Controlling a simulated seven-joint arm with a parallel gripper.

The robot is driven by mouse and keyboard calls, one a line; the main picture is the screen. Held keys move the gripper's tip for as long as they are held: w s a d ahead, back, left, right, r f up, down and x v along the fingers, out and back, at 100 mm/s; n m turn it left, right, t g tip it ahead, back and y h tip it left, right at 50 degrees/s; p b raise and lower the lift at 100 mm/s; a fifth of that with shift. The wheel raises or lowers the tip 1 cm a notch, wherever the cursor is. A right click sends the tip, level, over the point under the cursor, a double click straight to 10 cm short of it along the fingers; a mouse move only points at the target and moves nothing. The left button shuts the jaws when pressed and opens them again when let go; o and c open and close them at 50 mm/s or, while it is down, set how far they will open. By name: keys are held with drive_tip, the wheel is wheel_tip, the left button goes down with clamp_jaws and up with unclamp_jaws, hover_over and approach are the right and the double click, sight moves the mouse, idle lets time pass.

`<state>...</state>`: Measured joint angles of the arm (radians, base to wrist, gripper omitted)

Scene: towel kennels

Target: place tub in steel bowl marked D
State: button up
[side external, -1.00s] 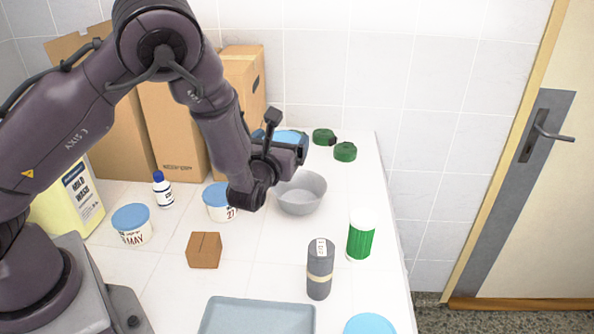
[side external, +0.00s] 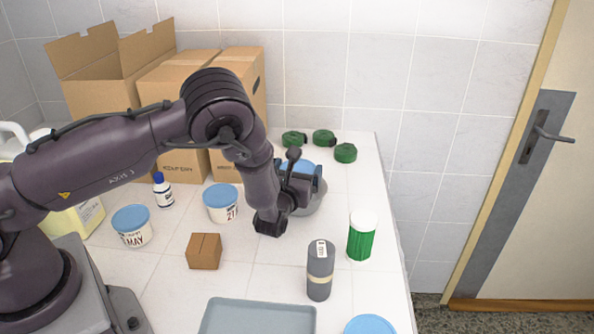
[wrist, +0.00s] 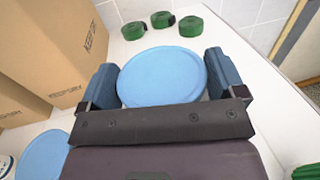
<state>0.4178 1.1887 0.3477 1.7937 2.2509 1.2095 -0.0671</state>
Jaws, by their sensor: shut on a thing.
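My gripper (side external: 303,182) is shut on a tub with a blue lid (side external: 296,166). In the wrist view, the round blue lid (wrist: 162,76) sits between the two fingers of my gripper (wrist: 164,82). The tub's sides are hidden there. In the side view, the grey steel bowl (side external: 319,199) is mostly hidden behind my gripper and wrist, and the held tub appears above or over it. I cannot tell whether the tub touches the bowl. No letter D shows on the bowl. The bowl is not visible in the wrist view.
Two other blue-lidded tubs (side external: 132,228) (side external: 222,204) stand left; another blue lid (side external: 370,325) is at the front. A brown block (side external: 204,251), dark cylinder (side external: 320,270), green-and-white canister (side external: 361,236) and tray (side external: 257,316) are nearby. Green rolls (side external: 324,137) and cartons (side external: 183,150) are behind.

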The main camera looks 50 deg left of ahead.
drive_tip(key=shift+f, duration=0.55)
drive_tip(key=o, duration=0.8)
